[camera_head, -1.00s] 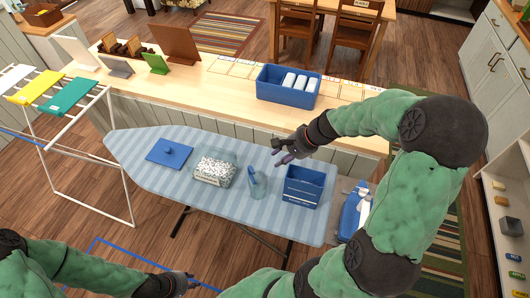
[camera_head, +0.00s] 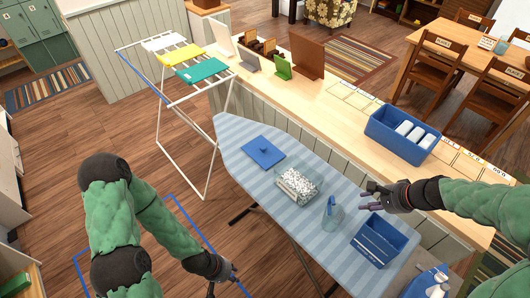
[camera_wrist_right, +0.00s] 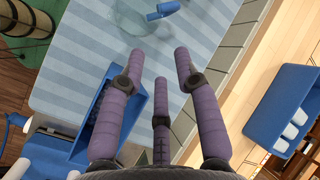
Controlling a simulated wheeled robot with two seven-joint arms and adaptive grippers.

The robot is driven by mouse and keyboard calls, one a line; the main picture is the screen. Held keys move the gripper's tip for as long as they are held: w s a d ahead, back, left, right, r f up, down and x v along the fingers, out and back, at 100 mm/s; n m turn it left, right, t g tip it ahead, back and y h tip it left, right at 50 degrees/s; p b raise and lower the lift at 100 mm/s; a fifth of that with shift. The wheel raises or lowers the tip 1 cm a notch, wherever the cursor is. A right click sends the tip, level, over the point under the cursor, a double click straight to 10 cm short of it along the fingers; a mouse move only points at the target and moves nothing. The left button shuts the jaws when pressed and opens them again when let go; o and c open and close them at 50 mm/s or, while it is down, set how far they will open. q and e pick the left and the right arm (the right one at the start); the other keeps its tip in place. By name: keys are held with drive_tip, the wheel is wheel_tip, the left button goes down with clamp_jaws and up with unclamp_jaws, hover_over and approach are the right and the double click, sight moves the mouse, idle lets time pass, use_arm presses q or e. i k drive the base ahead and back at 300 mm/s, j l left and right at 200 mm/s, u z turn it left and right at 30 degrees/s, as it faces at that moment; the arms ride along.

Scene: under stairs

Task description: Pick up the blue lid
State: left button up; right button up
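The blue lid (camera_head: 263,152) is a flat square with a small knob on top. It lies on the left part of the striped ironing board (camera_head: 232,137) in the head view. My right gripper (camera_head: 364,199) is above the right part of the board, well to the right of the lid. Its purple fingers (camera_wrist_right: 170,65) are spread apart with nothing between them in the right wrist view. My left gripper (camera_head: 236,274) is low at the bottom of the head view, over the floor and away from the board. Its fingers are too small to read.
A clear container with patterned contents (camera_head: 297,186), a clear spray bottle (camera_head: 331,213) and a blue bin (camera_head: 379,238) stand right of the lid. A drying rack (camera_head: 160,120) stands left of the board. A counter with a blue crate (camera_head: 377,128) runs behind.

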sight(260, 150)
drive_tip(key=i+j+u, duration=0.1)
drive_tip(key=i+u, duration=0.15)
drive_tip(key=i, duration=0.3)
drive_tip(key=i+u, duration=0.25)
drive_tip(key=i, duration=0.35)
